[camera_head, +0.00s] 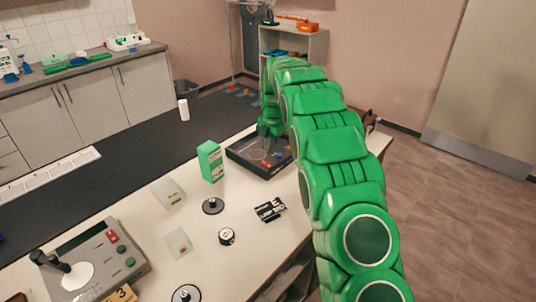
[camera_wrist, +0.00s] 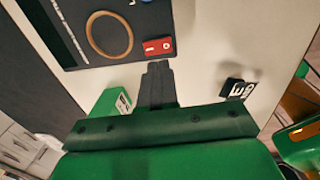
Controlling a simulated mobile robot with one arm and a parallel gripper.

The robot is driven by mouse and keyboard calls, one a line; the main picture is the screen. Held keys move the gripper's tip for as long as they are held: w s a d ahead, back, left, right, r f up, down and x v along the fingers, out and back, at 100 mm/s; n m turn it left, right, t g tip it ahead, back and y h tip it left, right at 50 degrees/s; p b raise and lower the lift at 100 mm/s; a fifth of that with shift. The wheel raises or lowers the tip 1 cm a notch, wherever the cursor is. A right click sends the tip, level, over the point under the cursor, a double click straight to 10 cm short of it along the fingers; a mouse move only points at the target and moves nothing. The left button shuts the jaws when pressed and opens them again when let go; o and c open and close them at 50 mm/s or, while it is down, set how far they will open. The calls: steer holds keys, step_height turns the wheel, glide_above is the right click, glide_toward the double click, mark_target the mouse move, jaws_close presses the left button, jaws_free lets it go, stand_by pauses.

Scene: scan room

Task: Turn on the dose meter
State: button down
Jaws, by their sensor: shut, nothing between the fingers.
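A flat dark device with a raised rim, which looks like the dose meter (camera_head: 240,153), lies on the far part of the white table. In the wrist view its dark panel (camera_wrist: 85,55) shows an orange-brown ring and a red rocker switch (camera_wrist: 158,46) at its near edge. My gripper (camera_wrist: 158,66) is shut and empty. Its fingertips appear just short of the red switch in the wrist view; I cannot tell whether they touch. In the head view my green arm reaches over the table and my gripper (camera_head: 268,131) is above the device, partly hiding it.
A green-and-white box (camera_head: 210,161) stands left of the device. A black lettered block (camera_head: 270,209), black discs (camera_head: 213,206) and small clear boxes (camera_head: 168,193) lie nearer. A grey joystick console (camera_head: 88,262) is at the near left. Bare tabletop lies between them.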

step_height(320, 180, up, 8)
glide_above(264, 162)
steer(key=s+d, duration=0.3)
steer(key=shift+w+a+f, duration=0.15)
steer(key=shift+w, duration=0.1)
steer(key=shift+w+a, duration=0.45)
steer(key=shift+a, duration=0.05)
steer(key=shift+f, duration=0.1)
steer(key=f, duration=0.4)
steer(key=w+a+f, duration=0.1)
steer(key=f, duration=0.8)
steer(key=shift+w+a+f, duration=0.15)
steer(key=shift+a+f, duration=0.05)
steer(key=shift+f, duration=0.2)
steer(key=shift+w, duration=0.1)
